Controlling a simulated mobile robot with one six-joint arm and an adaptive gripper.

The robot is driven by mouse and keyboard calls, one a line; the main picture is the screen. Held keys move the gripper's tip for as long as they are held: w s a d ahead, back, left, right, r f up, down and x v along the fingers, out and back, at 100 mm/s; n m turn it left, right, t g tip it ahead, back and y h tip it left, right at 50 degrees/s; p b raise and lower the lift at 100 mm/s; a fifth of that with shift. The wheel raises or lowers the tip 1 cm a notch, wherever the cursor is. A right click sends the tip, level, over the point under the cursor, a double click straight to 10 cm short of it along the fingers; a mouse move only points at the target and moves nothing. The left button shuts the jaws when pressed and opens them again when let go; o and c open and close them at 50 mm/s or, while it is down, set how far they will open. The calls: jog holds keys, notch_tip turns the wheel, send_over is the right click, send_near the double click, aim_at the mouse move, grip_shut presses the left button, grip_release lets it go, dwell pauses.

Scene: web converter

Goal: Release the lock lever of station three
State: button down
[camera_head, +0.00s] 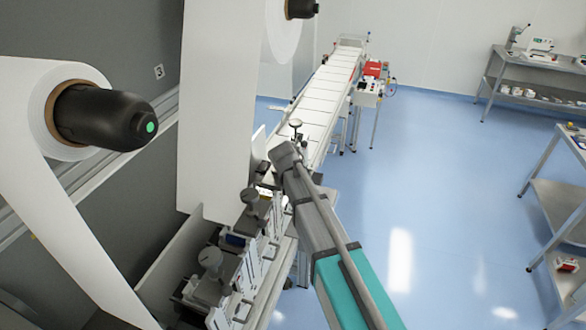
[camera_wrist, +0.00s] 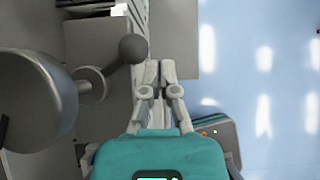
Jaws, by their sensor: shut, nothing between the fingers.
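In the wrist view, a lever with a dark ball end (camera_wrist: 132,48) reaches up and right from a grey round hub (camera_wrist: 92,84), beside a large round knob (camera_wrist: 38,100). I take it for a lock lever; its station number cannot be read. My gripper (camera_wrist: 159,71) is shut and empty, just right of and below the ball in the picture. A small gap seems to separate them, but depth is unclear. In the head view, the row of stations shows knobs, including a near one (camera_head: 211,258) and a middle one (camera_head: 250,196). My arm covers part of this row.
A white web runs from the roll (camera_head: 62,105) on the left, and another sheet (camera_head: 218,110) hangs behind the stations. A conveyor (camera_head: 325,95) extends to the back. Blue floor (camera_head: 440,200) is open to the right, with a bench (camera_head: 530,75) and shelf (camera_head: 560,205) beyond.

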jog(key=s+d+r+p, duration=0.3)
jog(key=s+r+p, duration=0.5)
jog(key=s, duration=0.1)
jog(key=shift+d+r, duration=0.15)
jog(key=shift+r, duration=0.1)
dwell(0.8)
jog(key=s+d+f+m+g+b, duration=0.2)
jog(key=s+d+f+m+b, duration=0.4)
jog(key=m, duration=0.5)
jog(key=s+d+f+m+g+y+b, duration=0.1)
jog(key=s+d+f+m+g+b, duration=0.2)
jog(key=s+d+f+m+b, duration=0.4)
jog(key=s+d+f+m+g+b, duration=0.2)
jog(key=s+d+f+m+b, duration=0.4)
jog(key=f+m+b, duration=0.5)
jog(key=shift+s+d+f+m+g+y+b, duration=0.35)
jog(key=shift+d+f+m, duration=0.2)
jog(key=shift+f+m, duration=1.85)
jog(key=shift+f, duration=0.15)
